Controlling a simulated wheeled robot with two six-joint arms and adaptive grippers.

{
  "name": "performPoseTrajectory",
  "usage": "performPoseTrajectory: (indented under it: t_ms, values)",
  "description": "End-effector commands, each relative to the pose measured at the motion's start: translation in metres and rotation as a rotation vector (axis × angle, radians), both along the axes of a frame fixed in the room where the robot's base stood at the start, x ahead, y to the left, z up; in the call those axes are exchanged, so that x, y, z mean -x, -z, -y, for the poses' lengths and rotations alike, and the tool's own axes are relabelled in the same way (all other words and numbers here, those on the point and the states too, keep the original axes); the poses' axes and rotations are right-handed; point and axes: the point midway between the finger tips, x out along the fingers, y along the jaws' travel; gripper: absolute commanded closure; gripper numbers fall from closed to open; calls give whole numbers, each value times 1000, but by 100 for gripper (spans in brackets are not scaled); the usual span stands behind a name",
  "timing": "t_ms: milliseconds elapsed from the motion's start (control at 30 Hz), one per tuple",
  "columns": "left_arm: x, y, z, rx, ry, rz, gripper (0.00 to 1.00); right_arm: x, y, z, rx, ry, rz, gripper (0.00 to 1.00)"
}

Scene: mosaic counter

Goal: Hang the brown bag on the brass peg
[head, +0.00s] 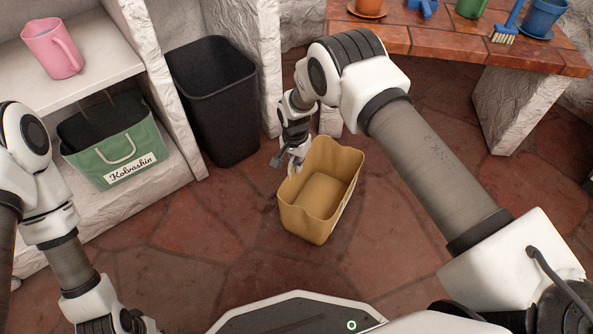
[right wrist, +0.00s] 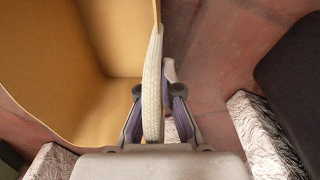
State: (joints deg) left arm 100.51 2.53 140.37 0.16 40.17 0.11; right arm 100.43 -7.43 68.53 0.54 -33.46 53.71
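The bag (head: 322,190) is tan-yellow, open at the top and looks empty. It is in the middle of the head view, over the red stone floor. My right gripper (head: 290,157) is at the bag's left rear rim. In the right wrist view the bag (right wrist: 60,70) fills the upper left, and its pale rope handle (right wrist: 152,100) passes between my right fingers. I cannot tell whether they press on it, or whether the bag is off the floor. My left arm is at the lower left; its fingers are not clearly in view. I see no brass peg.
A black bin (head: 212,100) stands behind and left of the bag. A white shelf unit (head: 95,70) holds a pink mug (head: 53,48) and a green bag (head: 117,155). A brick-topped counter (head: 440,37) with pots and a brush is at the upper right. Floor around the bag is clear.

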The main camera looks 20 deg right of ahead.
Motion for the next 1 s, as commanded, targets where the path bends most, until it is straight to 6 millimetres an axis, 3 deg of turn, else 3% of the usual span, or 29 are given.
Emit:
performPoseTrajectory:
  t_ms: [33,333,400,433,800,1000]
  values:
    - [0,7,0,0,-1,1,75,-1,7,0,0,0,3,100]
    - [-1,5,0,0,-2,1,75,-1,7,0,0,1,3,100]
    - [0,4,0,0,-2,1,75,-1,5,0,0,1,3,73]
    - [-1,4,0,0,-2,1,75,-1,5,0,0,1,3,69]
    - [-1,10,0,0,-2,2,75,-1,11,0,0,1,3,69]
    - [1,-26,0,0,2,-2,75,-1,-36,-4,0,0,4,69]
